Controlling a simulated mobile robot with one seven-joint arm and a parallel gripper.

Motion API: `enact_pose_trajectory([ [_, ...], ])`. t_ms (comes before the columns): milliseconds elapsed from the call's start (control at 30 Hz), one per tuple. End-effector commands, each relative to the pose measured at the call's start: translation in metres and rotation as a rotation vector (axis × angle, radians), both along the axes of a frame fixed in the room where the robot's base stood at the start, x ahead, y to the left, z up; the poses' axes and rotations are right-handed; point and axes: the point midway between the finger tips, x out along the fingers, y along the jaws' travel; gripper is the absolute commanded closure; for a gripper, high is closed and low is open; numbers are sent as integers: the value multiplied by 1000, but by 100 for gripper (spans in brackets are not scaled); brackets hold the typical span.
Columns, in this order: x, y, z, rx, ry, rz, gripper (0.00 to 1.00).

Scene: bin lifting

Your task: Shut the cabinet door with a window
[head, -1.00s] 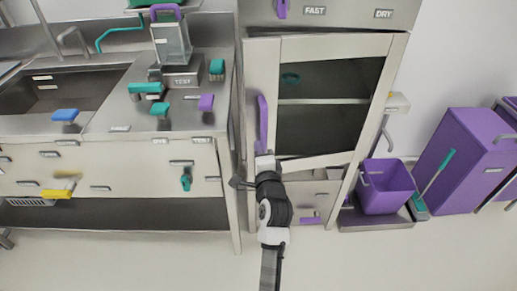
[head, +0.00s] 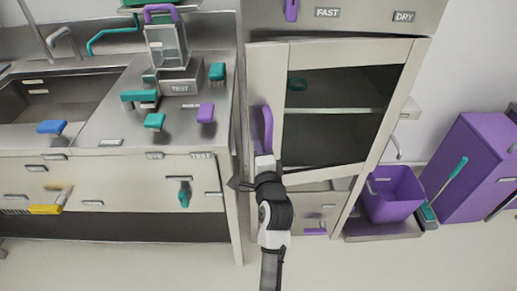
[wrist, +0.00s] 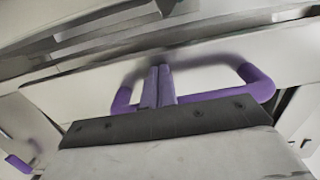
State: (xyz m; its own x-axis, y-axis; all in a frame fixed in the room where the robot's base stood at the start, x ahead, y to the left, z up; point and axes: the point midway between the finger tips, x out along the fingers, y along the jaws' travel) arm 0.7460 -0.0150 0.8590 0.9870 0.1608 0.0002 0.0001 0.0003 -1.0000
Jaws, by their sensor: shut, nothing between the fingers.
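The cabinet door (head: 264,80) has a pale frame around a dark window (head: 335,105); a shelf shows through the glass. A purple vertical handle (head: 267,128) is on the door's left side. The door stands close to the cabinet front; I cannot tell from the head view how wide any gap is. My gripper (head: 265,158) is at the handle's lower part. In the wrist view, my shut fingers (wrist: 157,86) overlap the purple handle (wrist: 256,78) near its middle, in front of the pale door face. They hold nothing; contact is unclear.
A steel counter (head: 125,133) with a sink (head: 52,100) and several coloured handles stands to the left. A purple bin (head: 394,193) and a purple cabinet (head: 478,172) stand to the right. The pale floor in front is clear.

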Motion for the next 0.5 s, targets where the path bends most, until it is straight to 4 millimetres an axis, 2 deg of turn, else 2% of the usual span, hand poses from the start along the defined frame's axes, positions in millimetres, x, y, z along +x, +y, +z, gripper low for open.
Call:
enact_pose_trajectory([
  [167,5,1,1,1,0,0,100],
  [400,39,8,2,0,-1,0,100],
  [500,43,9,0,0,0,0,100],
])
